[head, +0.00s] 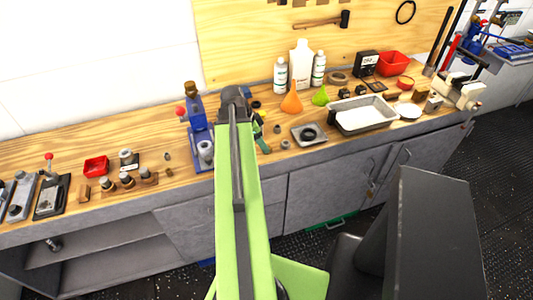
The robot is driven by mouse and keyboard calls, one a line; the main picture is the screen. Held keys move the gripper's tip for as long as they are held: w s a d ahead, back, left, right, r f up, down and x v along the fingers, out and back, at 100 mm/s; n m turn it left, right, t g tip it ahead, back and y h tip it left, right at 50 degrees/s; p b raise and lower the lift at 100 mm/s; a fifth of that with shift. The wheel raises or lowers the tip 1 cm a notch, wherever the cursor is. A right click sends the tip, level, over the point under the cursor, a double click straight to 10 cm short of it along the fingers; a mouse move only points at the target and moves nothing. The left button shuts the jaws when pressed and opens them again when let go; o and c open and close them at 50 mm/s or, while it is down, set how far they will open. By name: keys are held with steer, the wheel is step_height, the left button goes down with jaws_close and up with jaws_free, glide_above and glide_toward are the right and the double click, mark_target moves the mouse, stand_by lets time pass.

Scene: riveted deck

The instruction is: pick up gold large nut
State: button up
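I cannot single out a gold large nut for certain in the head view. Small nut-like pieces stand on the wooden workbench (215,178): a brownish one (167,157) left of the blue press, and two grey-brown ones (277,129) (285,144) right of my arm. They are too small to tell their colour or shape well. My green arm rises through the middle of the view to a dark end above the bench, hiding part of the bench. I cannot make out my gripper's fingers.
A blue press (198,128) stands left of my arm. To the right are an orange funnel (291,102), white bottles (301,65), a square metal plate (309,134) and a grey tray (362,114). A red bin (96,167) sits left. Bare bench lies between several items.

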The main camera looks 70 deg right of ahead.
steer(key=b+x, duration=0.3)
steer(key=x, duration=0.1)
steer(key=shift+w+d+f, duration=0.1)
steer(key=shift+f, duration=0.05)
jaws_close()
